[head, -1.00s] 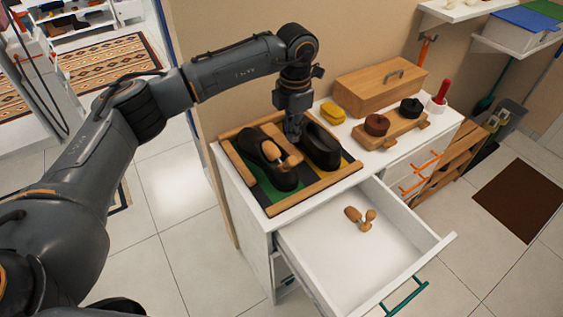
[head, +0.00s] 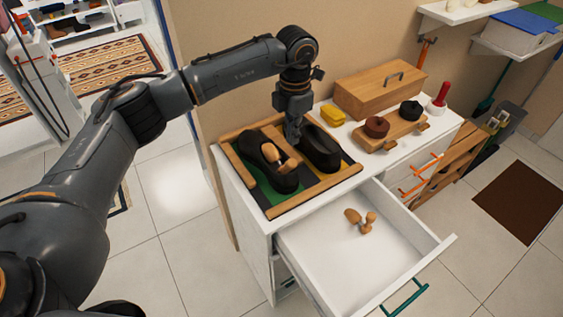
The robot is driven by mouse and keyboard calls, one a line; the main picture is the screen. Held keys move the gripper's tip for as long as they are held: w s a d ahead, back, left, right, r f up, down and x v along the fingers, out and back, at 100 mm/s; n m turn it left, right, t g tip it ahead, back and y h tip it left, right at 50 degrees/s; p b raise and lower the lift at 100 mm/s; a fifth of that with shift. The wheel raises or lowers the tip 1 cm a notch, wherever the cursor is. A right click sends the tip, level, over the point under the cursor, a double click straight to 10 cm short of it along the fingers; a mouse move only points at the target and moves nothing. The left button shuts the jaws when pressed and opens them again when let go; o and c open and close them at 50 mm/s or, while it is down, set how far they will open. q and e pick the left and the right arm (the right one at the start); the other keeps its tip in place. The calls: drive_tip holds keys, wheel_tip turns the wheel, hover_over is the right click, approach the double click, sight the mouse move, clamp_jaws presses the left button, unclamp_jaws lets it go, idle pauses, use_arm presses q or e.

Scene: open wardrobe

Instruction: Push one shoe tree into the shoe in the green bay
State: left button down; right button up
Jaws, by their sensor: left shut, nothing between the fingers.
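Two black shoes lie side by side in a wooden-framed tray (head: 313,190) on top of the cabinet. The left shoe (head: 283,184) is in the green bay (head: 268,199). A wooden shoe tree (head: 271,153) sits in that shoe's opening; I cannot tell how deep it is. The right shoe (head: 322,147) is in the yellow bay. My left gripper (head: 293,140) points down, shut and empty, just behind the shoe tree and between the shoes; whether it touches the tree is unclear. A second wooden shoe tree (head: 354,216) lies in the open drawer. My right gripper is out of view.
The white drawer (head: 331,262) stands open at the cabinet's front. Behind the tray are a yellow block (head: 332,114), a wooden box (head: 380,92), and a wooden stand (head: 391,133) with two round brushes. A red-handled item (head: 442,94) stands at the right.

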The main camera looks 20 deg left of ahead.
sight(292, 160)
use_arm(q)
drive_tip(key=shift+f+b, duration=2.3)
drive_tip(key=shift+f, duration=0.85)
drive_tip(key=shift+w+a+b, duration=0.2)
drive_tip(key=shift+w+a, duration=0.1)
drive_tip(key=shift+a, duration=0.3)
drive_tip(key=shift+w+a+b, duration=0.15)
drive_tip(key=shift+w+a, duration=0.15)
drive_tip(key=shift+a, duration=0.25)
idle(0.4)
drive_tip(key=shift+w+a+f, duration=0.1)
drive_tip(key=shift+w+a, duration=0.2)
drive_tip(key=shift+a, duration=0.05)
drive_tip(key=shift+s+d, duration=0.15)
drive_tip(key=shift+d, duration=0.1)
drive_tip(key=shift+r, duration=0.2)
drive_tip(key=shift+r+p, duration=0.3)
drive_tip(key=shift+r, duration=0.15)
wheel_tip(292, 160, up, 7)
drive_tip(key=p, duration=0.3)
drive_tip(key=shift+p, duration=0.4)
